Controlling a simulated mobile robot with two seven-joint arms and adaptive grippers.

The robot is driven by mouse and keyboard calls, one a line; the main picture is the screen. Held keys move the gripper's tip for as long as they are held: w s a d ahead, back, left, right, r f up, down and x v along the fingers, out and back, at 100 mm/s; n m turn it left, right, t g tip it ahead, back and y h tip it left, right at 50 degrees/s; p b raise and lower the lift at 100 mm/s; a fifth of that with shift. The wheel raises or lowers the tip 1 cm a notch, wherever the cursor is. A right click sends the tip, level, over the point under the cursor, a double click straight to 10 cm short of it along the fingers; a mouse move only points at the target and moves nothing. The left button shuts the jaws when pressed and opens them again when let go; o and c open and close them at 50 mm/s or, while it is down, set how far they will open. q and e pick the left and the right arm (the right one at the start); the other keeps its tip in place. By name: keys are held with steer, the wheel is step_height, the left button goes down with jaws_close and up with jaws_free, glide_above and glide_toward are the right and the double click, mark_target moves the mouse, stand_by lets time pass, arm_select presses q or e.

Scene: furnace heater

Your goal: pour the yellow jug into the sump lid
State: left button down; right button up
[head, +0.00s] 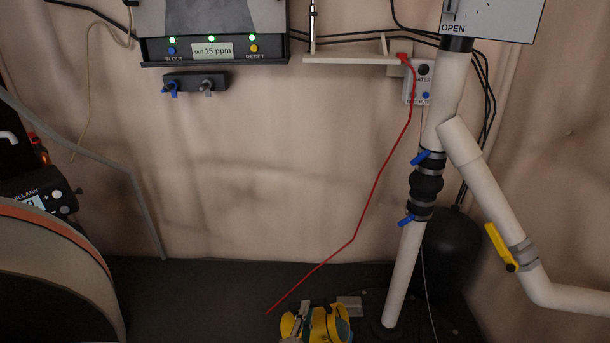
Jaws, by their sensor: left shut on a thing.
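A yellow jug (318,324) with a teal part shows at the bottom edge, right of the middle, its lower part cut off by the frame. My left gripper (302,319) is shut on it; grey finger parts show against the yellow. The jug's mouth and tilt cannot be made out. A dark round piece (383,331) around the foot of the white pipe, right of the jug, looks like the sump lid; its opening is not clear. The jug appears apart from it. My right gripper is not in view.
A white pipe (402,265) with blue-handled valves rises beside the jug. A branch has a yellow-handled valve (500,248). A black tank (450,250) stands behind. A thin red tube (368,205) hangs towards the floor. A large rounded body (50,275) fills the lower left.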

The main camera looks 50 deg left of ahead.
mark_target(318, 323)
arm_select(q)
steer(key=shift+w+r, duration=0.1)
steer(key=shift+r, duration=0.1)
steer(key=shift+w+d+f+m+b, duration=0.3)
steer(key=shift+d+f+m, duration=0.1)
steer(key=shift+m, duration=0.1)
steer(key=shift+w+d, duration=0.15)
stand_by(0.3)
steer(key=shift+w+d+f+m+b, duration=0.4)
steer(key=shift+d+m, duration=0.25)
steer(key=shift+m, duration=0.25)
steer(key=shift+w+r, duration=0.15)
